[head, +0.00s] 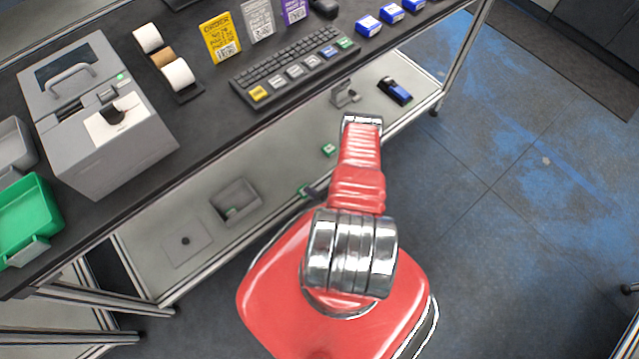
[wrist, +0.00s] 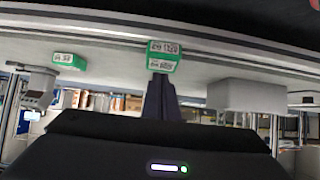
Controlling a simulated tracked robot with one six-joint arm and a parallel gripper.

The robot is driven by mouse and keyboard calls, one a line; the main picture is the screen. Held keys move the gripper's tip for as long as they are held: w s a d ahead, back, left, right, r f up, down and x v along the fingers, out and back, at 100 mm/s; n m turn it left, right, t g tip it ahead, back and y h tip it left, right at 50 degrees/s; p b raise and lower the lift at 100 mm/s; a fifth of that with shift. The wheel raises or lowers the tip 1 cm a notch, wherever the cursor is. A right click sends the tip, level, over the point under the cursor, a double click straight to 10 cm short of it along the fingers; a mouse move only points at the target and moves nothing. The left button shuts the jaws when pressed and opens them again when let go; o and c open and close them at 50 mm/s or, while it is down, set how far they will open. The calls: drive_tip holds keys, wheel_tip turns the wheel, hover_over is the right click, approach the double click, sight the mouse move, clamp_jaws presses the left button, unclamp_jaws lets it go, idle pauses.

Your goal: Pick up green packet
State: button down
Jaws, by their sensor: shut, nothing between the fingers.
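A green packet (wrist: 163,57) with white labels sits on the grey lower shelf, straight ahead of my gripper (wrist: 160,76) in the wrist view. The dark fingers are together and empty, with their tips at the packet's lower edge in the picture; I cannot tell whether they touch it. In the head view this packet (head: 304,193) shows small beside a dark part, near my red arm, which hides most of my gripper. A second green packet (wrist: 68,60) lies to the left in the wrist view; in the head view it is farther back on the shelf (head: 329,149).
A grey tray (head: 236,204) and a scanner stand (head: 345,93) stand on the lower shelf, with a blue-black device (head: 394,91) near the stand. The worktop above (head: 207,115) overhangs the shelf and carries a keyboard (head: 296,68). Shelf between tray and stand is mostly clear.

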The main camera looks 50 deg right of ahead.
drive_tip(key=s+a, duration=0.1)
drive_tip(key=s, duration=1.1)
drive_tip(key=shift+a+r, duration=0.15)
drive_tip(key=shift+a, duration=0.25)
idle(0.3)
